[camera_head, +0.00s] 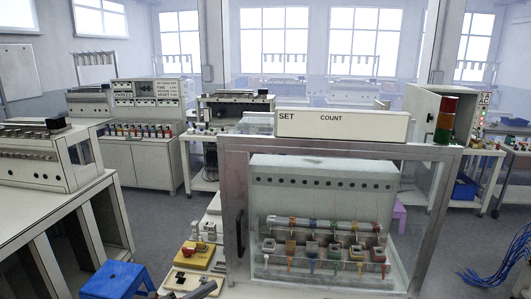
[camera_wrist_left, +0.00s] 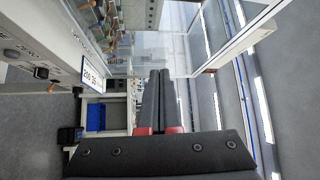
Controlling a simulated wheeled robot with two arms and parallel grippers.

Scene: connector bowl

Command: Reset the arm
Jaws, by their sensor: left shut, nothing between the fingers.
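My right gripper is in neither view.
The glass-fronted test cabinet (camera_head: 232,170) labelled SET and COUNT holds a row of coloured connectors (camera_head: 306,251). A yellow fixture (camera_head: 194,256) sits on the bench at its left. A blue stool (camera_head: 116,279) stands at lower left. A signal lamp (camera_head: 445,119) stands at the cabinet's right.

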